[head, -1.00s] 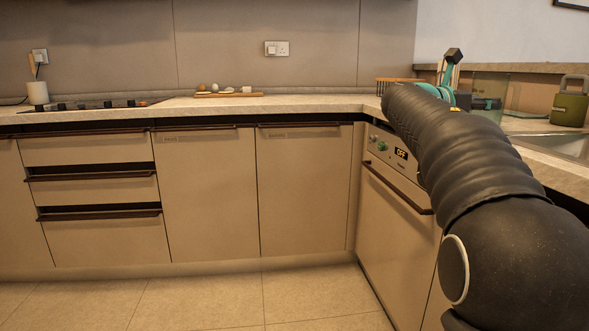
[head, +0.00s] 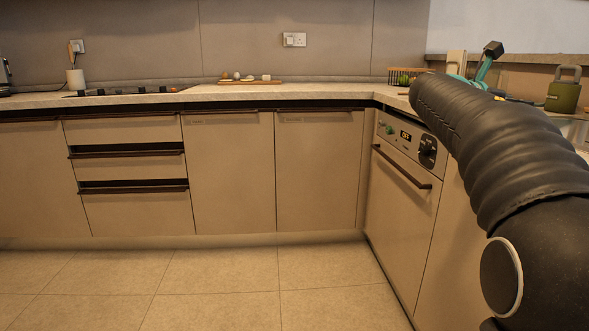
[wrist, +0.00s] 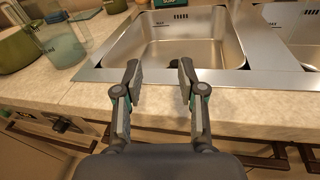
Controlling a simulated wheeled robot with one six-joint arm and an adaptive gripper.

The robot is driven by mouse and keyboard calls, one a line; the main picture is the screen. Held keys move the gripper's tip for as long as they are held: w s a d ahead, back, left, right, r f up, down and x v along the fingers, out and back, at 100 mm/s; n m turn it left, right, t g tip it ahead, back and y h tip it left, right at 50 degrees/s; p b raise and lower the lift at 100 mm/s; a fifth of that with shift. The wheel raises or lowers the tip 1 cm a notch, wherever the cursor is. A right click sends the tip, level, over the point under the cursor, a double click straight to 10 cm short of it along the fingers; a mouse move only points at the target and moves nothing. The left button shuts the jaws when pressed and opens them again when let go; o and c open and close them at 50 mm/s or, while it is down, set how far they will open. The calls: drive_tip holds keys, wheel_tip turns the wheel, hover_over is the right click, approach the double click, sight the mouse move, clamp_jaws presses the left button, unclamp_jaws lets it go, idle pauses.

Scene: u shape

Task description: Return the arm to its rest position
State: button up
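My arm (head: 500,150) reaches from the lower right of the head view toward the counter on the right. My gripper (wrist: 158,82) shows in the wrist view with its two fingers apart and nothing between them. The fingertips are over the counter's front edge, in front of the sink (wrist: 185,45). The rest is hidden behind the arm.
The counter (wrist: 80,98) runs along the gripper's front. A clear container (wrist: 62,45) and a green pot (wrist: 15,50) stand left of the sink. The floor (head: 210,285) is clear.

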drive_tip(key=s+a+f+m+y+p, duration=0.3)
drive_tip(key=s+a+f+m+y, duration=0.5)
drive_tip(key=s+a+f, duration=0.6)
drive_tip(key=shift+s+a+f+m+t+y+p, duration=0.15)
drive_tip(key=shift+s+a+m+t+y+p, duration=0.2)
drive_tip(key=shift+m, duration=0.45)
drive_tip(key=shift+o, duration=0.4)
drive_tip(key=s+a+f+m+y+p, duration=0.2)
drive_tip(key=s+a+f+m+y, duration=0.5)
drive_tip(key=s+a+f+m, duration=0.3)
drive_tip(key=s+a+f, duration=0.4)
drive_tip(key=s, duration=0.1)
drive_tip(key=shift+s, duration=0.15)
drive_tip(key=shift+s+a+f+m+y, duration=0.2)
drive_tip(key=shift+a+f+m+y, duration=0.05)
drive_tip(key=shift+a+m, duration=0.05)
drive_tip(key=shift+d, duration=0.15)
